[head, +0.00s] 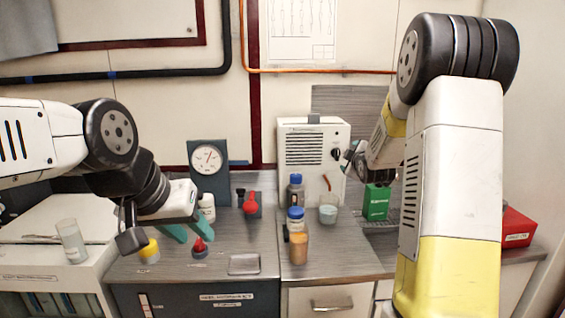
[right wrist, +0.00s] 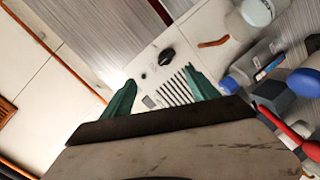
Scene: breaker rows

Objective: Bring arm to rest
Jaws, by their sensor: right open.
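My left gripper (head: 196,236) reaches in from the left over the grey counter. Its two teal fingers are apart, with a small red-topped item (head: 199,250) showing between and just below them. I cannot tell whether they touch it. My right arm (head: 455,170) stands raised and bent at the right, hiding part of the counter. My right gripper (right wrist: 160,76) shows in the right wrist view with its teal fingers wide apart and nothing between them. Beyond them is the white box (head: 300,150) with a black knob and slots, also in the right wrist view (right wrist: 150,75).
On the counter stand a yellow-capped jar (head: 149,251), blue-capped bottles (head: 295,190), a glass beaker (head: 328,212), a green box (head: 376,203) and a round gauge (head: 206,159). A red box (head: 517,230) sits at far right. A glass (head: 71,242) stands at left.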

